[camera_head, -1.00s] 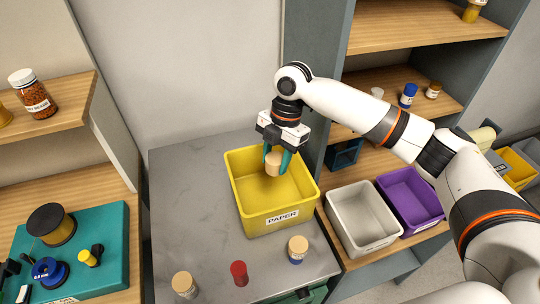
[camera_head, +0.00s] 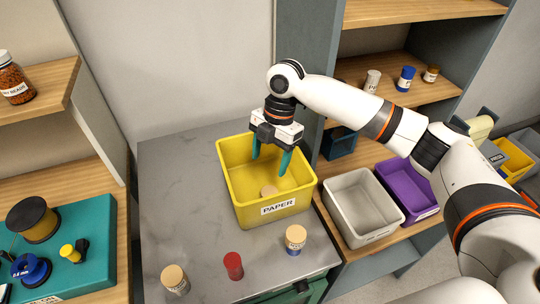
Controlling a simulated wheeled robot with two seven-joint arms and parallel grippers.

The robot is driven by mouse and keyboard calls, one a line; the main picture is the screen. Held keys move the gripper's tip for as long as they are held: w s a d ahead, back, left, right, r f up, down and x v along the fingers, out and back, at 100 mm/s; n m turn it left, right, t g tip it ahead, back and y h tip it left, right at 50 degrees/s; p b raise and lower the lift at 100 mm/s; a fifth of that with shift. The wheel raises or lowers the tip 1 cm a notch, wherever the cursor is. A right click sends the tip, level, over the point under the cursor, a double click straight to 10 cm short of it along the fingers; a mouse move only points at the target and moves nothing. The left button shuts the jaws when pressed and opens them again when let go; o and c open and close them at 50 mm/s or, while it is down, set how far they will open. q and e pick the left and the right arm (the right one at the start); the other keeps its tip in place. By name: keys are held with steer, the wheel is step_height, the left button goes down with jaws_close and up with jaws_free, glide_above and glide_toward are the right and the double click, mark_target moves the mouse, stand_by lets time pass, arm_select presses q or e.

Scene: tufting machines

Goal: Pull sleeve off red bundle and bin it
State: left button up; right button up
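The red bundle (camera_head: 233,266) stands upright and bare on the grey counter, in front of the yellow bin. A tan sleeve (camera_head: 269,191) lies inside the yellow bin (camera_head: 272,222) labelled PAPER, low down in it. My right gripper (camera_head: 270,160) is over the bin, pointing down, with its teal fingers spread apart and nothing between them. The sleeve is below the fingers and apart from them. My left gripper is not in view.
A whitish bundle (camera_head: 174,280) and a blue bundle (camera_head: 295,239), each with a tan sleeve, stand either side of the red one. Grey (camera_head: 362,208) and purple (camera_head: 410,194) bins sit to the right. The counter's left part (camera_head: 180,200) is clear.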

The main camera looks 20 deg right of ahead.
steer(key=shift+r, duration=0.1)
steer(key=b+v, duration=0.1)
steer(key=v, duration=1)
steer(key=shift+r+b, duration=0.35)
steer(key=shift+d+f, duration=0.1)
